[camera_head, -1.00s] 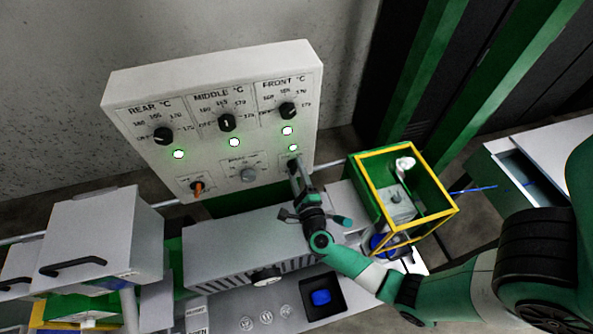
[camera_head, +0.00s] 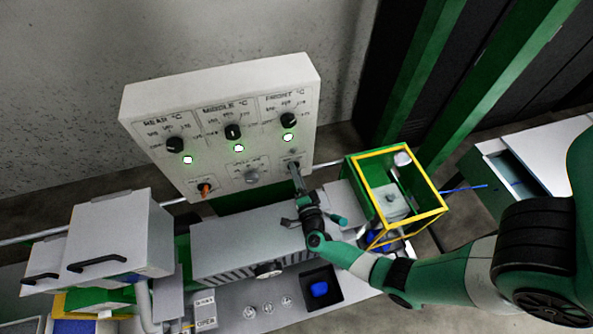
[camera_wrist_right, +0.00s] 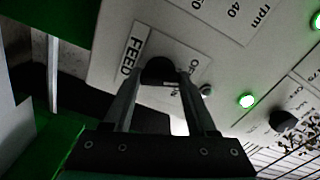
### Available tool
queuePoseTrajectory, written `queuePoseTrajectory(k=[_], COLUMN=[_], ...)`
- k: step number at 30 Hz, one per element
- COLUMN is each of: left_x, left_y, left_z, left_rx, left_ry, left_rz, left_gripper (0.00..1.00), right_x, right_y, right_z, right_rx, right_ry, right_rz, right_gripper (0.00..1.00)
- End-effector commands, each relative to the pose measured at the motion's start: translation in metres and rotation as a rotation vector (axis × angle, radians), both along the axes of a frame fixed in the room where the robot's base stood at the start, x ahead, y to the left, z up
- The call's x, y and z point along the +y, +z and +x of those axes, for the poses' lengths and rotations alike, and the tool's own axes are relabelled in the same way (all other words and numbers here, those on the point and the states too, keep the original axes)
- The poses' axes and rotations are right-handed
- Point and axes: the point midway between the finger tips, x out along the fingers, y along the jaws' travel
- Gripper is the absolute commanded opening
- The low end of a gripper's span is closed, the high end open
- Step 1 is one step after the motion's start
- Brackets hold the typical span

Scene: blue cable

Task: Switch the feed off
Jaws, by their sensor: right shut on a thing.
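The white control panel (camera_head: 222,178) stands at the back, with dials, lamps and switches. In the right wrist view, the black feed switch knob (camera_wrist_right: 158,70) sits beside the "FEED" label (camera_wrist_right: 132,56). My right gripper (camera_wrist_right: 157,82) has its two fingers on either side of this knob and is shut on it. A small lamp (camera_wrist_right: 206,90) next to the knob looks grey and unlit. In the head view, my right gripper (camera_head: 296,172) reaches the panel's lower right and hides most of the switch. My left gripper is not in view.
Green lamps are lit under the rear, middle and front dials (camera_head: 288,120). An orange switch (camera_head: 205,189) is at the panel's lower left. A yellow-framed green box (camera_head: 437,190) stands right of my gripper. A grey machine housing (camera_head: 230,245) lies below the panel.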

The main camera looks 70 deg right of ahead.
Motion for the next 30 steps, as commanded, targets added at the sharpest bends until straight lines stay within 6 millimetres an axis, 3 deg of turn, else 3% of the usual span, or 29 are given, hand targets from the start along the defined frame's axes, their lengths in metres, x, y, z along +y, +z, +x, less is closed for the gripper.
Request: queuePoseTrajectory(k=[9, 26, 27, 30], left_x=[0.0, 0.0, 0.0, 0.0], left_y=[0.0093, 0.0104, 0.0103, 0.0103], left_z=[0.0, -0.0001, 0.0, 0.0], left_rx=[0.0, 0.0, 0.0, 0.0], left_ry=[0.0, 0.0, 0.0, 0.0], left_rz=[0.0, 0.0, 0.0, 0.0], left_gripper=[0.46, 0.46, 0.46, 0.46], right_x=[0.0, 0.0, 0.0, 0.0], right_y=[0.0012, 0.0005, 0.0005, 0.0004], right_z=[0.0002, 0.0001, 0.0001, 0.0], right_rx=[0.119, 0.149, 0.149, 0.148], right_ry=[0.0, 0.0, 0.0, -0.001], right_rz=[-0.095, -0.12, -0.12, -0.119], right_gripper=[0.02, 0.02, 0.59, 0.77])
